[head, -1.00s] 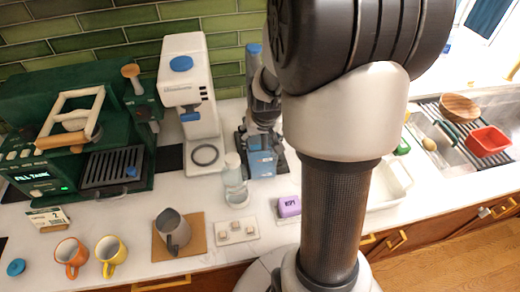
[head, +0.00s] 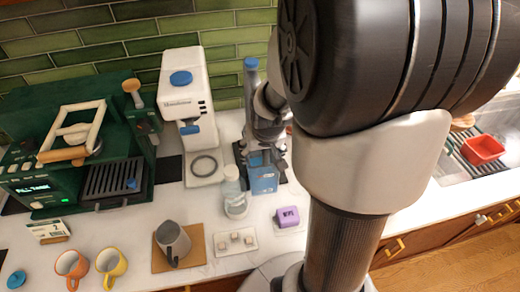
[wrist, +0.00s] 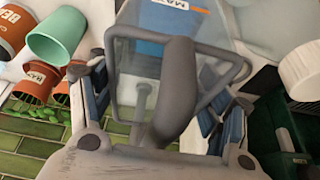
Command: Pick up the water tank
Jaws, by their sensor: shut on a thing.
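The water tank (head: 263,182) is a clear container with blue water, standing upright at the back of the counter, right of the white grinder. In the wrist view its clear wall and blue label (wrist: 170,20) fill the top middle, with a grey handle (wrist: 178,85) in front. My gripper (head: 264,152) is at the tank's upper part in the head view. In the wrist view its fingers (wrist: 165,100) flank the handle and it is shut on the tank. Whether the tank's bottom touches its dark base is unclear.
A clear bottle (head: 235,195) stands close left of the tank. A purple wipes box (head: 287,215) and a small white tray (head: 235,243) lie in front. A grey pitcher (head: 172,243) stands on a brown mat. The white grinder (head: 188,100) is left. My arm hides the counter at right.

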